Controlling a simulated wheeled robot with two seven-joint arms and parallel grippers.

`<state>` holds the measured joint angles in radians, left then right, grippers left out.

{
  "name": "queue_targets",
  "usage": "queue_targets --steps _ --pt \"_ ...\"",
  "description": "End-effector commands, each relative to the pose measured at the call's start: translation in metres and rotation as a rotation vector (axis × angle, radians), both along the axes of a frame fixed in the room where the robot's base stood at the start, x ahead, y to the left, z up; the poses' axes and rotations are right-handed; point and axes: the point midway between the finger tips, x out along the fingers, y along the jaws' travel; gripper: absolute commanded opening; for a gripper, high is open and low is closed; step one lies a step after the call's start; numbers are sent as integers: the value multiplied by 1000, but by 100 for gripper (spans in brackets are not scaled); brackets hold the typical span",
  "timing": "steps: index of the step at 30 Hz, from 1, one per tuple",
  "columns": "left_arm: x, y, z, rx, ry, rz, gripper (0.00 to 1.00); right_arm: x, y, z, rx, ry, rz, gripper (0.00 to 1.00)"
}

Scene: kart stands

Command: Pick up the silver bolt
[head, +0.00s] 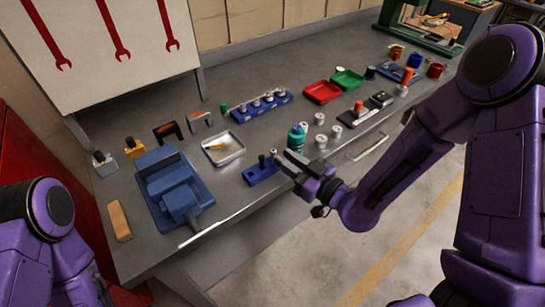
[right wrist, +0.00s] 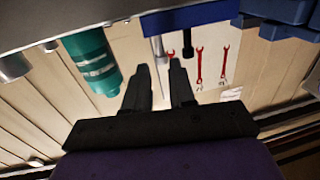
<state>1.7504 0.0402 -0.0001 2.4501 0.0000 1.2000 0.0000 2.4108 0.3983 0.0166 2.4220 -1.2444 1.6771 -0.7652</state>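The silver bolt (head: 273,153) stands upright in a small blue block (head: 258,176) near the bench's front edge, beside a darker bolt (head: 262,159). My right gripper (head: 284,161) is just right of the silver bolt, its fingers pointing at it. In the right wrist view, which is upside down, the open fingers (right wrist: 160,72) have a gap between them, and the silver bolt (right wrist: 159,48) shows in line with that gap, with the dark bolt (right wrist: 187,44) to one side. I cannot tell whether the tips touch the bolt. My left gripper is out of view.
A teal bottle (head: 296,138) stands close behind my right gripper; it also shows in the right wrist view (right wrist: 92,62). Several silver cylinders stand to its right. A blue vise (head: 172,182) is at the left, and a metal tray (head: 235,155) lies behind the block.

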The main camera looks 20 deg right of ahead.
Motion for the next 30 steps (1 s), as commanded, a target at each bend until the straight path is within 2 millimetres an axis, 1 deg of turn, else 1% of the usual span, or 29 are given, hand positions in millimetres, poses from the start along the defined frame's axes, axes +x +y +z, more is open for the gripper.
queue_targets --steps 1,4,6,9,16,17,18,19,27,29,30 --pt "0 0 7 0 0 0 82 6 4 2 0 2 2 25" --pt "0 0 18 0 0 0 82 21 16 1 -1 3 3 25" --pt "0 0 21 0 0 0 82 32 22 0 -1 2 2 25" --pt "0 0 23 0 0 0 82 41 27 -2 0 4 1 25" --pt "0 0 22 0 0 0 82 43 28 -4 1 3 1 25" --pt "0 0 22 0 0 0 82 43 28 -4 1 3 1 15" --pt "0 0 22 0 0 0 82 43 27 -4 1 3 1 2" --pt "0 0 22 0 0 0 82 43 27 -4 1 3 0 0" --pt "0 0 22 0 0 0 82 42 27 -3 1 3 1 0" --pt "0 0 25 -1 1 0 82 43 28 1 0 2 3 0" --pt "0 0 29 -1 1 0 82 43 30 6 0 1 5 0"
